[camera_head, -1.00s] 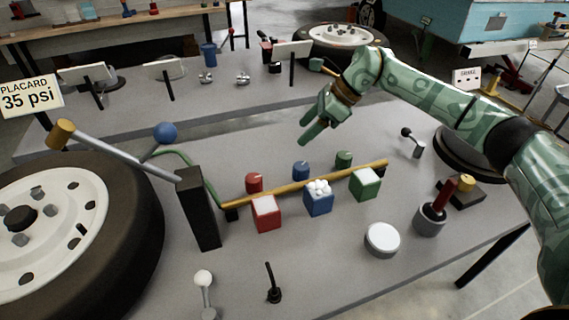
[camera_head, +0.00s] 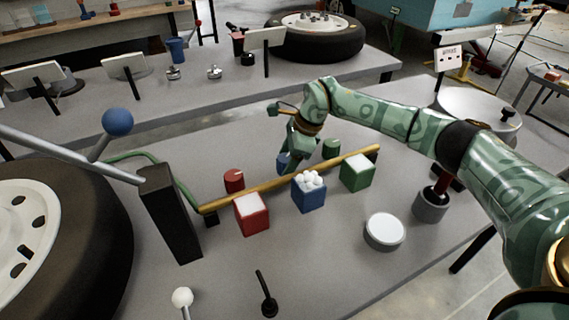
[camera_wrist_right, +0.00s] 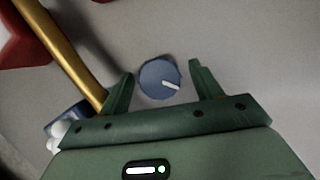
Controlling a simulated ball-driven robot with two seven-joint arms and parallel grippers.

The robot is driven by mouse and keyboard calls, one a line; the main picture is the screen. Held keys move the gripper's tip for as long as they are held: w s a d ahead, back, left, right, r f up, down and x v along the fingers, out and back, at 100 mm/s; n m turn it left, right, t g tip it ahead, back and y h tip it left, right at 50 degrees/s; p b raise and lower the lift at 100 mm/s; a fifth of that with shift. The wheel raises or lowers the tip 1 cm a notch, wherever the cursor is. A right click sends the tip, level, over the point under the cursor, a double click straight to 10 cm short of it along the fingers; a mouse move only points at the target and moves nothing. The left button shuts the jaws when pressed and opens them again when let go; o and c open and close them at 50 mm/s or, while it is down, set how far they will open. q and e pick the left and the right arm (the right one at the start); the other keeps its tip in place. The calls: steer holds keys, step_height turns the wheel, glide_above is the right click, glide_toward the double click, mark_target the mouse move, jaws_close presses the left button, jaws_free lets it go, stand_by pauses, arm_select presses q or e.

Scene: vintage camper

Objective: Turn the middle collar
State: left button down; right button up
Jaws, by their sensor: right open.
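The middle collar is a short blue cylinder (camera_head: 283,161) behind the yellow pipe, partly hidden by my right gripper (camera_head: 295,163) in the head view. In the right wrist view the blue collar (camera_wrist_right: 160,79) shows from above with a white mark pointing to the lower right. The two fingers of my right gripper (camera_wrist_right: 160,86) are open, one on each side of it, with gaps on both sides. A red collar (camera_head: 234,180) stands to its left and a green collar (camera_head: 331,147) to its right. My left gripper is not in view.
A yellow pipe (camera_head: 255,191) runs in front of the collars, close to my right gripper. Red (camera_head: 252,215), blue (camera_head: 309,197) and green (camera_head: 357,174) boxes stand before it; the blue one holds white balls. A black post (camera_head: 168,215) and wheel stand left.

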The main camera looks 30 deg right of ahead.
steer(key=shift+w+a+f, duration=0.1)
steer(key=shift+a+f, duration=0.1)
steer(key=shift+f, duration=0.2)
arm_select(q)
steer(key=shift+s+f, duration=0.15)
arm_select(e)
steer(key=c, duration=1)
steer(key=shift+o, duration=0.2)
steer(key=shift+r+m+p, duration=0.25)
steer(key=shift+m+p, duration=0.25)
steer(key=shift+p, duration=0.25)
steer(key=m+t+h+p, duration=0.1)
steer(key=m+p, duration=0.3)
steer(key=p, duration=0.1)
steer(key=shift+r+t+p, duration=0.1)
steer(key=shift+t+p, duration=0.2)
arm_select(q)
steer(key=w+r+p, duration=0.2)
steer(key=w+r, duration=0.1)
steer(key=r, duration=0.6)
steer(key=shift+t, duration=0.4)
arm_select(e)
steer(key=shift+f+m+h, duration=0.25)
steer(key=shift+m+h, duration=0.25)
steer(key=shift+m, duration=0.6)
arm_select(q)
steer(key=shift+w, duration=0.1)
